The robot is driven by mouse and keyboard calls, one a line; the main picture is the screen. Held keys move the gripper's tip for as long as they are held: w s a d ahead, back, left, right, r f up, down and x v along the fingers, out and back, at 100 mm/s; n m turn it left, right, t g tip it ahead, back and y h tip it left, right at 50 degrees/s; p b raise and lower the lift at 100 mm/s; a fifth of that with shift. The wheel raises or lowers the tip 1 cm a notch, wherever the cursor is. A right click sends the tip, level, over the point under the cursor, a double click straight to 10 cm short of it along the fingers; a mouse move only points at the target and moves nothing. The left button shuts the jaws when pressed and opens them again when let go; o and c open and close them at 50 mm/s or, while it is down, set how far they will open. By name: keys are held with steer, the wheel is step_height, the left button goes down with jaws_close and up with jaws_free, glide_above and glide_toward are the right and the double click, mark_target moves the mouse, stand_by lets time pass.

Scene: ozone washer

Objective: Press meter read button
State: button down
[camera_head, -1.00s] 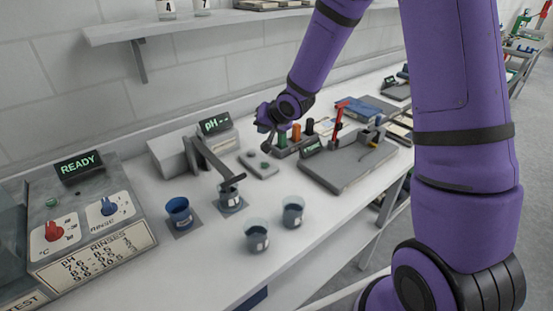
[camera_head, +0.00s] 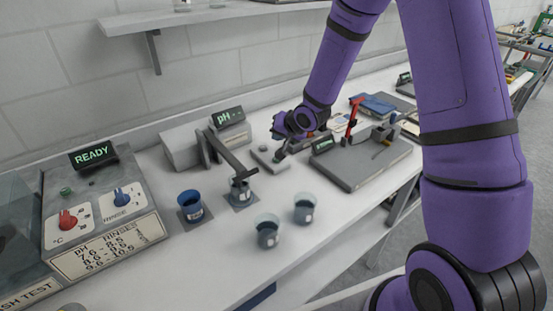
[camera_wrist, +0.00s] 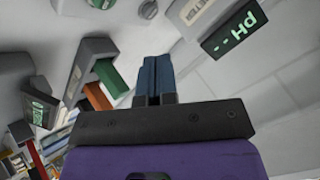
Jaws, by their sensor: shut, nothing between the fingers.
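The pH meter is a pale grey box (camera_head: 182,148) with a dark display (camera_head: 227,117) reading "pH --" in green. The display also shows in the wrist view (camera_wrist: 234,29). In the wrist view the closed blue fingers (camera_wrist: 155,78) stand in the middle.
A probe arm (camera_head: 228,156) reaches over a beaker (camera_head: 240,191). A blue beaker (camera_head: 190,205) and two clear beakers (camera_head: 268,233) (camera_head: 305,209) stand in front. A shelf (camera_head: 215,15) hangs above.

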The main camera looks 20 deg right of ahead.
steer(key=shift+f, duration=2.7)
steer(key=shift+f, duration=0.1)
steer(key=shift+f, duration=0.35)
steer(key=shift+f, duration=0.45)
stand_by(0.8)
steer(key=shift+r, duration=0.9)
steer(key=shift+r, duration=2.5)
